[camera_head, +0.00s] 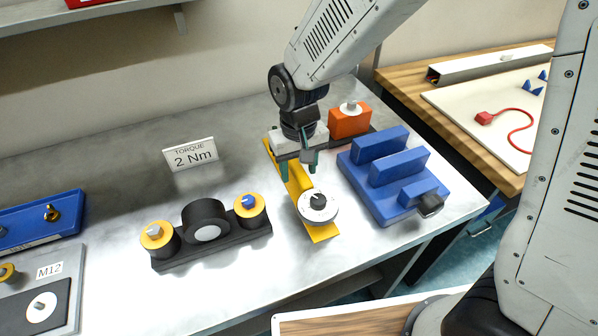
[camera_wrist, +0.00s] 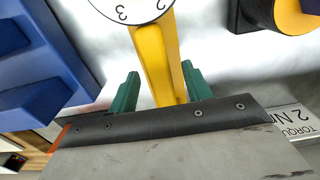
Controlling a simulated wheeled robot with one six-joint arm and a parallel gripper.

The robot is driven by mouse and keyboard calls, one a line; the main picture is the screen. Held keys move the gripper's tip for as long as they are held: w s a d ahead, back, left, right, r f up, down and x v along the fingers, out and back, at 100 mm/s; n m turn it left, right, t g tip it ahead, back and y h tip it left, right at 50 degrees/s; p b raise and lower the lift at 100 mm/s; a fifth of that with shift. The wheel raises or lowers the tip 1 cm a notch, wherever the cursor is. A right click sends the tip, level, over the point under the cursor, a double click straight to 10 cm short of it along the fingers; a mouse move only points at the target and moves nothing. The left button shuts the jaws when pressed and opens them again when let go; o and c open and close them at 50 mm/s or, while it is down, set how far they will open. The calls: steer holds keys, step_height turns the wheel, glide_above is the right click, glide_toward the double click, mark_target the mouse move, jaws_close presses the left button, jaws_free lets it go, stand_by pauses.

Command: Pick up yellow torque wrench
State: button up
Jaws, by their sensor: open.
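The yellow torque wrench (camera_head: 294,180) lies on the grey metal bench, with a round white dial (camera_head: 318,207) near its front end. In the wrist view its yellow handle (camera_wrist: 155,50) runs up to the dial, which is cut by the top edge. My gripper (camera_head: 298,170) is over the handle, open, pointing down. In the wrist view the green fingers (camera_wrist: 160,72) stand on either side of the handle, with a gap visible on each side. The back end of the wrench is partly hidden by my gripper.
A blue stepped holder (camera_head: 385,175) stands close on the right, with an orange block (camera_head: 349,121) behind it. A black fixture with yellow-ringed knobs (camera_head: 210,235) is on the left. A "TORQUE 2 Nm" sign (camera_head: 190,154) stands behind. Bare bench lies toward the back left.

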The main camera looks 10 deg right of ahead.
steer(key=shift+f, duration=0.95)
jaws_close()
steer(key=shift+r, duration=0.1)
